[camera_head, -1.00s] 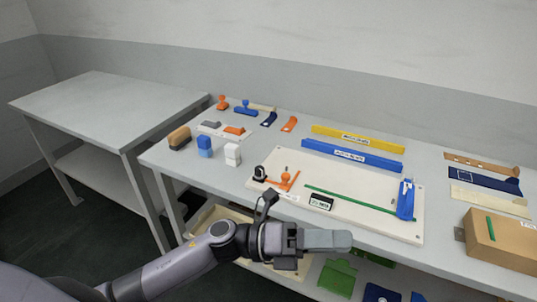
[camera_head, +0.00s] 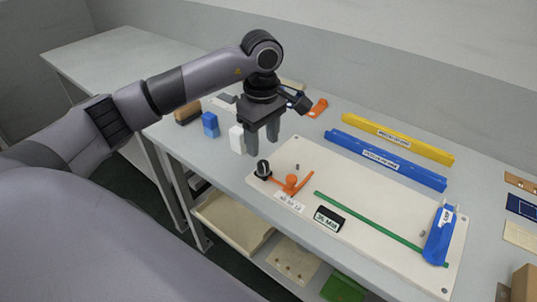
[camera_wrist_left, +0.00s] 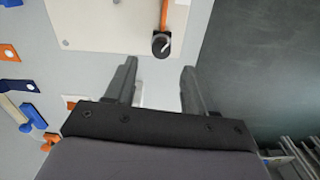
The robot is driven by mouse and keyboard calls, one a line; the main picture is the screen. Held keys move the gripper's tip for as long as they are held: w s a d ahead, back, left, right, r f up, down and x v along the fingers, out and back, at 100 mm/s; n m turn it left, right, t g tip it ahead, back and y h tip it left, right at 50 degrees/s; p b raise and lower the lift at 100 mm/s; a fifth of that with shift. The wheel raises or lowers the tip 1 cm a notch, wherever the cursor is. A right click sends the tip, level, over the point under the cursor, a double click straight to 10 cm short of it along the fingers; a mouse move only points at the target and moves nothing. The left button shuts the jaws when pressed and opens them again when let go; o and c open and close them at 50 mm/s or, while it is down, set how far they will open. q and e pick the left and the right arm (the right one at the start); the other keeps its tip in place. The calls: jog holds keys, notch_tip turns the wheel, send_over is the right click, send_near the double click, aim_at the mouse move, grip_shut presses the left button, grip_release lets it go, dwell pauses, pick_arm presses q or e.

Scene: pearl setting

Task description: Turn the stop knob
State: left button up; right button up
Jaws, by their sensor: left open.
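A black knob (camera_head: 263,168) with a white pointer mark stands at the near left corner of a cream board (camera_head: 400,222). The knob (camera_wrist_left: 161,45) also shows in the left wrist view, just beyond the fingertips and between their lines. My left gripper (camera_head: 262,146) points down with its two fingers apart, behind and above the knob in the head view. Nothing is between the fingers (camera_wrist_left: 159,68), and they look clear of the knob. My right gripper is in neither view.
An orange stop piece (camera_head: 292,181) lies beside the knob, with a white label in front. A white block (camera_head: 237,138) and blue block (camera_head: 210,124) stand left of the gripper. A green strip (camera_head: 375,226) and blue slider (camera_head: 439,237) are farther right.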

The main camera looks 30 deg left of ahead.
aim_at(263, 163)
pick_arm(q)
jog(key=shift+s+d+f, duration=0.1)
jog(key=shift+f, duration=3.1)
grip_shut()
